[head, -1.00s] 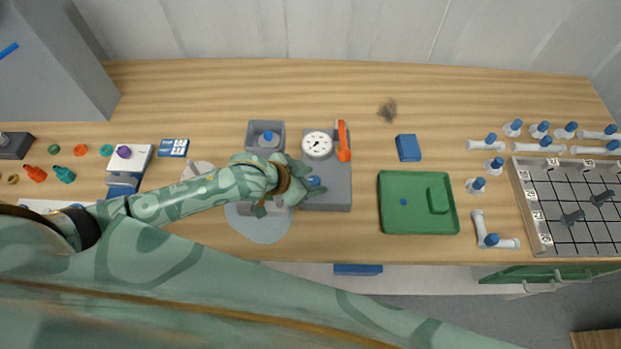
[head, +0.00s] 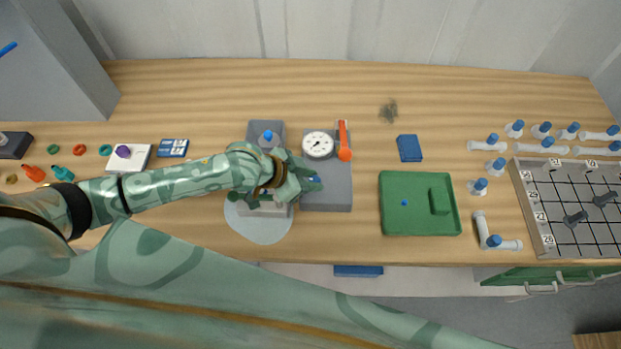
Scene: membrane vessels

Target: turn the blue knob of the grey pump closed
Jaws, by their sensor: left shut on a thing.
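The grey pump (head: 338,185) stands in the middle of the wooden bench. It has a white round gauge (head: 318,145) and an orange lever (head: 343,142) on its top. The blue knob (head: 313,179) is on the pump's front left part and is mostly hidden by my fingers. My left gripper (head: 312,180) reaches in from the left and is shut on the blue knob. My right gripper is not in view.
A grey block with a blue knob (head: 267,136) stands left of the gauge. A green tray (head: 390,225) and a blue box (head: 409,148) lie to the right. Several white fittings with blue caps and a numbered grid rack (head: 545,240) are at far right. Small coloured parts lie at far left.

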